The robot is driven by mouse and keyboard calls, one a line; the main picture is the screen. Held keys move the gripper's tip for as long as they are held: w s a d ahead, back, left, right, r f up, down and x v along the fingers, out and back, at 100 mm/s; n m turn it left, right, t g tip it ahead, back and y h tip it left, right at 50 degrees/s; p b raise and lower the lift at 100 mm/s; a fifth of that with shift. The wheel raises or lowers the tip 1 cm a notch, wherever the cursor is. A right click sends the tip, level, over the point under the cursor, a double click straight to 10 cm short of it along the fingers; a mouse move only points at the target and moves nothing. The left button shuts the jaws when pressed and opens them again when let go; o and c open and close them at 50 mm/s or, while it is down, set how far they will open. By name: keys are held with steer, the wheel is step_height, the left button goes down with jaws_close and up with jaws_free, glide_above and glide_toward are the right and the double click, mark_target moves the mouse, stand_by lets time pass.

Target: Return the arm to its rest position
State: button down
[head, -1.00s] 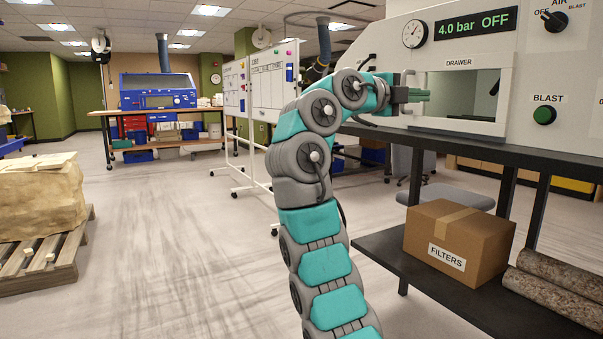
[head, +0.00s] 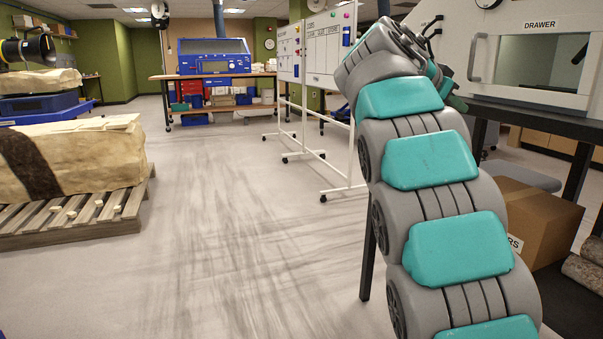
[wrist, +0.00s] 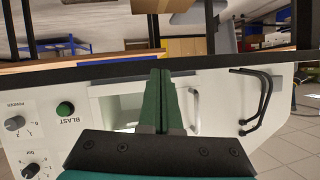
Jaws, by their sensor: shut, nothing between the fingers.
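My arm rises through the right of the head view, its upper end bent over in front of the whiteboard. My gripper (head: 456,103) shows only in part behind the arm, at the left edge of the cabinet front. In the wrist view my gripper (wrist: 160,98) has its two green fingers pressed together, with nothing between them. The fingers stand in front of the cabinet's drawer window (wrist: 112,108), apart from the drawer handle (wrist: 194,110) as far as I can tell. The wrist picture is upside down.
The cabinet's drawer front (head: 540,60) and black bench are close on the right, with a cardboard box (head: 535,218) on the lower shelf. A wheeled whiteboard (head: 325,50) stands behind my arm. A pallet (head: 85,222) with a large block is at left. The middle floor is clear.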

steer(key=s+a+f+n+g+y, duration=0.2)
steer(key=s+a+f+n+y, duration=0.15)
steer(key=s+f, duration=0.7)
steer(key=s+a+f+n+g+y, duration=0.2)
steer(key=s+a+f+n, duration=0.15)
steer(key=s+f, duration=0.7)
steer(key=s+a+f+n+g+y, duration=0.2)
steer(key=s+a+f+n+y, duration=0.15)
steer(key=s+f, duration=0.65)
steer(key=s+a+f+n+g+y, duration=0.1)
steer(key=s+a+f+n, duration=0.1)
steer(key=s+f, duration=0.3)
steer(key=s+a+f+n+g+y, duration=0.1)
steer(key=s+a+f, duration=0.4)
steer(key=s, duration=0.5)
steer(key=shift+s+a+f+n+g+y, duration=0.3)
steer(key=shift+f+n, duration=0.05)
steer(key=shift+f, duration=0.1)
